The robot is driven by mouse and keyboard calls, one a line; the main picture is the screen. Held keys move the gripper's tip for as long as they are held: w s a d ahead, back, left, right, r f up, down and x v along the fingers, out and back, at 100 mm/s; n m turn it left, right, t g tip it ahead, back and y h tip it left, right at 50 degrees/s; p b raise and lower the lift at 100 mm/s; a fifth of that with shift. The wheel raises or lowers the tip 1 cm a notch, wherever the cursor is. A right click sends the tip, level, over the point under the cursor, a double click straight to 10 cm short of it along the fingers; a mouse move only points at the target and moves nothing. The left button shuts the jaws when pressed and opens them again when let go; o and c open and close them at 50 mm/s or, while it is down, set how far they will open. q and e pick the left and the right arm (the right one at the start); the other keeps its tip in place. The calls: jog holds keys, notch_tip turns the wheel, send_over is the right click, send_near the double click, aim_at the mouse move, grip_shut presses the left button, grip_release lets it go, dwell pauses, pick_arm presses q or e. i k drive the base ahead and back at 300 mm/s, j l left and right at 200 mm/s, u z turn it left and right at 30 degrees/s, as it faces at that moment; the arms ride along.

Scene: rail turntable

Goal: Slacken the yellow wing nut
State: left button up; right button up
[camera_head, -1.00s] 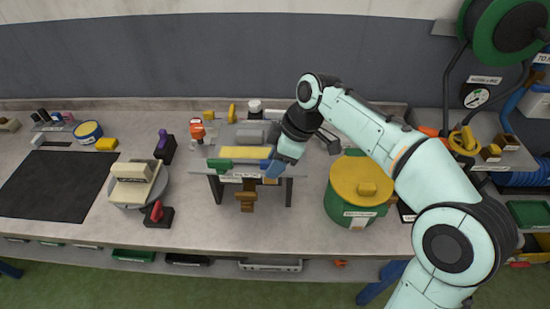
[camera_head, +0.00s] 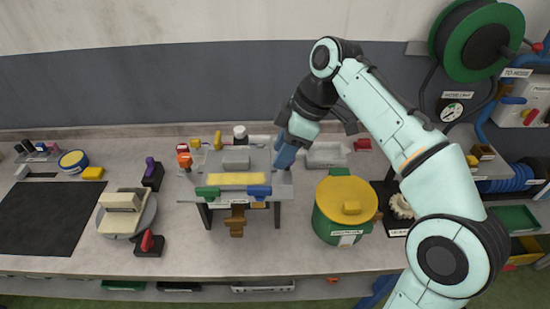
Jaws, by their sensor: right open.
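A small upright yellow piece (camera_head: 217,140) stands at the back of the bench, behind the small raised stand (camera_head: 198,180). It may be the yellow wing nut, but it is too small to tell its wings. My right gripper (camera_head: 285,157) points down with blue fingers over the stand's back right edge. It is open, to the right of the yellow piece and apart from it; the gap between the fingers is hard to see. My left gripper is out of view.
The stand carries a yellow strip (camera_head: 238,179), a green block (camera_head: 207,192) and a blue block (camera_head: 258,191). A green drum with a yellow lid (camera_head: 345,189) stands to the right. A cream piece sits on a round turntable (camera_head: 145,218) to the left.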

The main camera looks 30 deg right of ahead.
aim_at(218, 146)
jog(key=k, duration=1)
